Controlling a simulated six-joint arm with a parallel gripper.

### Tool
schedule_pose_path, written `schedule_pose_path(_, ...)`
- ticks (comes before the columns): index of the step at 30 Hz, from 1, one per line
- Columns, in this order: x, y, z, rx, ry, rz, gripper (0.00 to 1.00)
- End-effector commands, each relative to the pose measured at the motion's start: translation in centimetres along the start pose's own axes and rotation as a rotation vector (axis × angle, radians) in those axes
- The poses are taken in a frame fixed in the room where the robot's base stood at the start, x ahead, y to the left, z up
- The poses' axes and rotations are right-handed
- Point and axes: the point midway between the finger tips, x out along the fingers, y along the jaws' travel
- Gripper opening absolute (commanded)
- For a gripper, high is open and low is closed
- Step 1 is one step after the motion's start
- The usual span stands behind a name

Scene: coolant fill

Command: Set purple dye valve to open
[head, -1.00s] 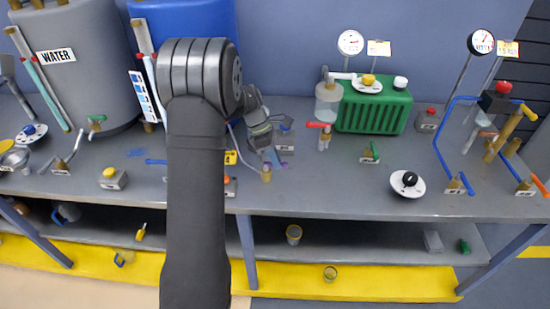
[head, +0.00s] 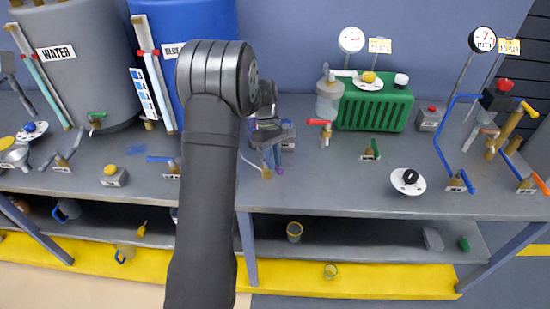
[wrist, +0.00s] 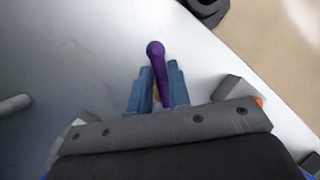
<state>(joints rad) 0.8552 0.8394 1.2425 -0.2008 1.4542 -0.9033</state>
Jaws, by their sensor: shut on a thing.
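The purple dye valve's handle (wrist: 156,58) is a purple lever with a round end, between the two blue fingers of my gripper (wrist: 157,88) in the wrist view. My gripper is shut on this handle. In the head view my gripper (head: 272,158) is low over the bench, right of my dark arm. A bit of the purple handle (head: 280,170) shows at its fingertips. A brass valve body (head: 266,173) stands just left of the handle near the bench's front edge. My gripper and arm hide most of the valve and its label.
A blue-handled valve (head: 163,160) stands left of my arm. A red-handled valve (head: 324,128), a green radiator (head: 375,108) and a round dial (head: 408,181) are to the right. The grey bench (head: 330,190) is clear between the purple valve and the dial.

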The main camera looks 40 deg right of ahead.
Motion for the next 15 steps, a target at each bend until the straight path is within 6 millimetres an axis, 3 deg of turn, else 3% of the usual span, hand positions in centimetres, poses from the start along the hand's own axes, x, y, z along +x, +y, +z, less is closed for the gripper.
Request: schedule_pose_path(15,0.1,-1.3,-0.2,0.44,0.097,-0.181,0.0)
